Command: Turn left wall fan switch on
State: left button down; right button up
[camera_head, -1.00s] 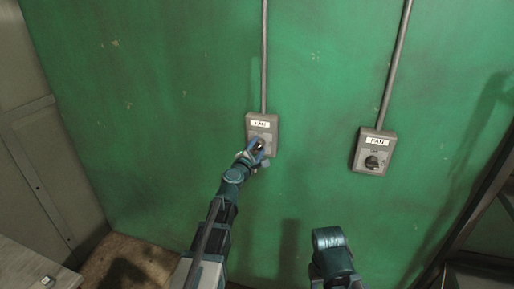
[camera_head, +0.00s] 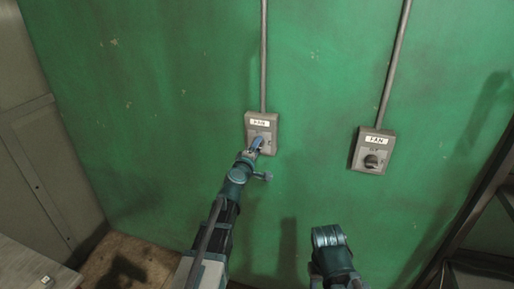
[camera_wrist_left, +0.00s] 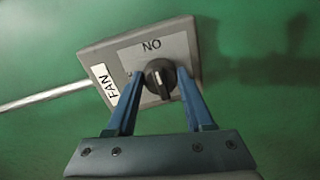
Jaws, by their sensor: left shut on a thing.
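The left fan switch is a grey box (camera_head: 262,124) with a white FAN label on the green wall. In the left wrist view the box (camera_wrist_left: 183,42) is tilted and shows FAN and ON labels. Its round black knob (camera_wrist_left: 160,78) has a pale pointer mark. My left gripper (camera_head: 257,145) is at the lower part of the box and hides the knob in the head view. In the left wrist view its blue fingers (camera_wrist_left: 159,74) are on either side of the knob, shut on it.
A second FAN switch box (camera_head: 373,150) with a dark knob is on the wall to the right. Conduits (camera_head: 264,60) run up from both boxes. A grey cabinet (camera_head: 45,160) stands at left, and a dark metal frame (camera_head: 478,215) at right.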

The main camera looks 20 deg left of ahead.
pick_arm(q)
jog(key=shift+s+d, duration=0.1)
dwell(0.5)
jog(key=shift+c, duration=1.4)
grip_release()
